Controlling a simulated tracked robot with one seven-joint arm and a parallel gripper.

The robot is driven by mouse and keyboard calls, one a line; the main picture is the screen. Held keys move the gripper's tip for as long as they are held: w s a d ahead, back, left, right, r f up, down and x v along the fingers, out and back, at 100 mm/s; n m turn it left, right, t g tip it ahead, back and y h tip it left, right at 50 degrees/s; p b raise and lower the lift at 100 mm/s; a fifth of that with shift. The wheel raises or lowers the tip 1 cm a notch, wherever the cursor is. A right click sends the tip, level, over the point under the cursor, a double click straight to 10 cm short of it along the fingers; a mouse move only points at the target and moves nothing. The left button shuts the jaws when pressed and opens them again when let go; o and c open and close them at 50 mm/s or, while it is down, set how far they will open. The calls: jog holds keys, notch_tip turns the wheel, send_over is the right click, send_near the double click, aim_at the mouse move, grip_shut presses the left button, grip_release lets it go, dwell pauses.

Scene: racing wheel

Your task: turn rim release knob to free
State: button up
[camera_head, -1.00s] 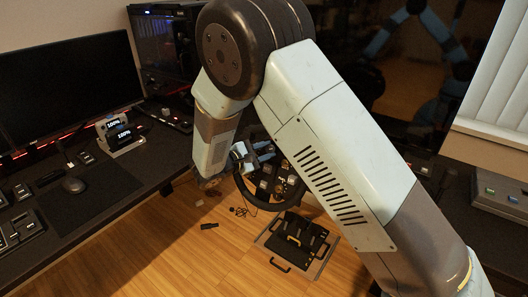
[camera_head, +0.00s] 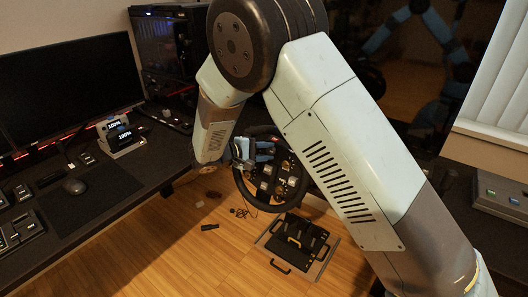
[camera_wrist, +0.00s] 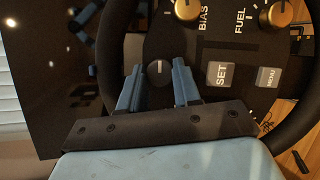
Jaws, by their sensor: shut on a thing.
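The racing wheel (camera_head: 239,184) has a dark round rim and a button-covered face. It stands beyond my arm in the head view, and its rim (camera_wrist: 112,45) also shows in the wrist view. A small grey knob (camera_wrist: 158,73) with a white pointer line sits on the wheel's dark face plate, its line pointing about straight up in the wrist view. No label for it is readable. My gripper (camera_wrist: 158,76) has its two blue fingers on either side of this knob, shut on it. In the head view my gripper (camera_head: 257,152) is at the wheel's upper left.
The desk (camera_head: 120,185) with monitor and mouse is at left. A black pedal unit (camera_head: 296,240) is on the floor below.

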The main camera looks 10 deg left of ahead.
jog(key=shift+s+f, duration=0.1)
jog(key=o, duration=1.1)
jog(key=shift+c, duration=0.2)
jog(key=v, duration=1.3)
jog(key=shift+s+a, duration=0.2)
jog(key=shift+a, duration=0.15)
